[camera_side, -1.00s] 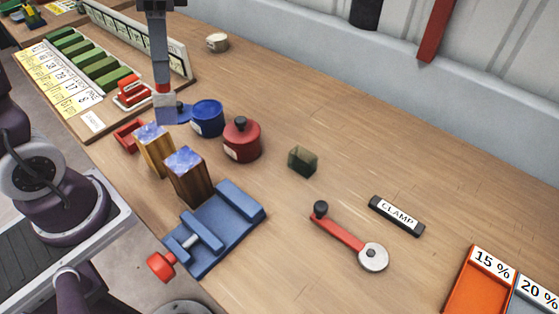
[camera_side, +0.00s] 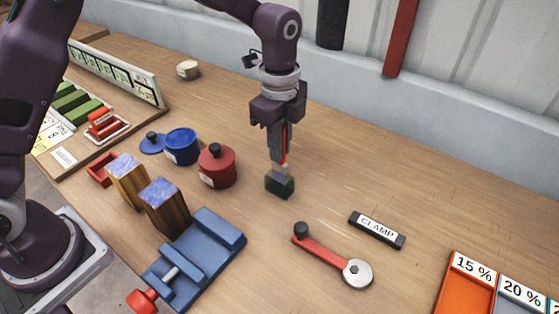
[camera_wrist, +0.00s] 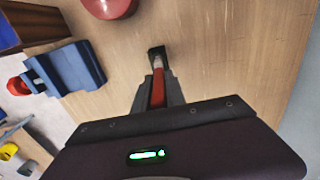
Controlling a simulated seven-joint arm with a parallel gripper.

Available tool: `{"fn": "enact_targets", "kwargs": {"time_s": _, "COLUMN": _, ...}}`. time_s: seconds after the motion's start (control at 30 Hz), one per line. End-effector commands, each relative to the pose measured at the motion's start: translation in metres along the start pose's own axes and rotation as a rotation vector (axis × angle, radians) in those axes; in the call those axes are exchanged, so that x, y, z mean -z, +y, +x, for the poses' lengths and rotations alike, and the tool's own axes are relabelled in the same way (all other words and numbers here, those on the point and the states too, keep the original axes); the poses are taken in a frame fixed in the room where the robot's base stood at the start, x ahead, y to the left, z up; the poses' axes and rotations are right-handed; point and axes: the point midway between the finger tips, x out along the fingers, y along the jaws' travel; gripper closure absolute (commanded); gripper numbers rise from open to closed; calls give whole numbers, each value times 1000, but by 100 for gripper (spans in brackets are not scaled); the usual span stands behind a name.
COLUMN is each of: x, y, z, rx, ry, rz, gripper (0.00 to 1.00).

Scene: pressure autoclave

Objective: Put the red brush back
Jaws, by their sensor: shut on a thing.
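The red brush (camera_side: 284,140) is upright in my gripper (camera_side: 279,153), its red handle between the fingers. My gripper is shut on the handle and points down. The pale lower part of the brush is at the top of a small dark green box-shaped holder (camera_side: 280,187) on the table. The bristles are hidden, and I cannot tell how deep they sit in it. In the wrist view the red handle (camera_wrist: 158,88) runs between the fingers towards the dark holder (camera_wrist: 156,51).
A red lidded pot (camera_side: 217,167) and a blue pot (camera_side: 182,147) stand left of the holder. Two wooden blocks with blue tops and a blue vise (camera_side: 197,255) are nearer.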

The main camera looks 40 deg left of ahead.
Motion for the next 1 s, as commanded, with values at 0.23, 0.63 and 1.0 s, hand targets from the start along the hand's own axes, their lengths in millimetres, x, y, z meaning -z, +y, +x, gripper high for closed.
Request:
{"fn": "enact_targets", "kwargs": {"time_s": 0.23, "x": 0, "y": 0, "z": 30, "rx": -1, "ry": 0, "rz": -1, "gripper": 100}}
{"fn": "enact_targets", "kwargs": {"time_s": 0.63, "x": -1, "y": 0, "z": 32, "rx": -1, "ry": 0, "rz": -2, "gripper": 62}}
{"fn": "enact_targets", "kwargs": {"time_s": 1.0, "x": 0, "y": 0, "z": 25, "rx": 1, "ry": 1, "rz": -2, "gripper": 62}}
